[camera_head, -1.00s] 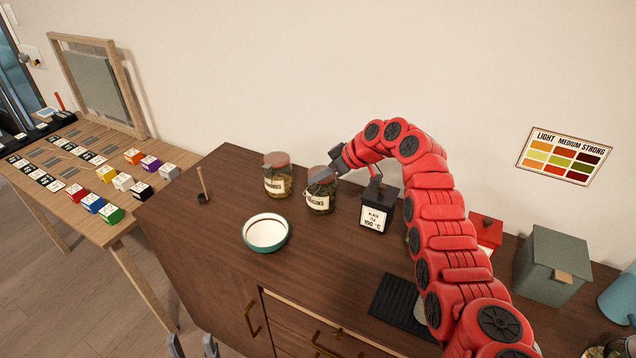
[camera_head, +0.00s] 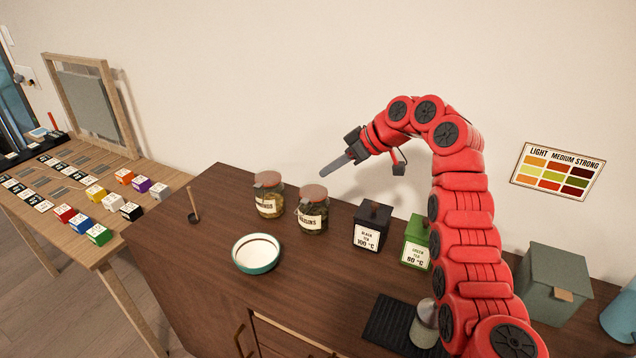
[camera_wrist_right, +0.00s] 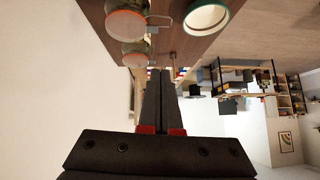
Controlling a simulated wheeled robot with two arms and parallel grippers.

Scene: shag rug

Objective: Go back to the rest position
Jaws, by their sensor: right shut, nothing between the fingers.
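My right gripper (camera_head: 337,167) is raised above the dark wooden cabinet, up and to the right of the two glass jars. Its fingers are shut and empty, and they also show closed together in the right wrist view (camera_wrist_right: 160,90). The labelled jar on the right (camera_head: 312,212) and the one on the left (camera_head: 268,197) stand upright with their lids on, apart from the gripper. Both jars also show at the top of the right wrist view. My left gripper is not in view.
On the cabinet top (camera_head: 210,225) are a white bowl (camera_head: 256,253), a black tea box (camera_head: 371,226), a green tea box (camera_head: 417,243), a grey-green canister (camera_head: 550,282) and a dark mat (camera_head: 388,322). A wooden table with coloured blocks (camera_head: 97,235) stands left. Air above the jars is free.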

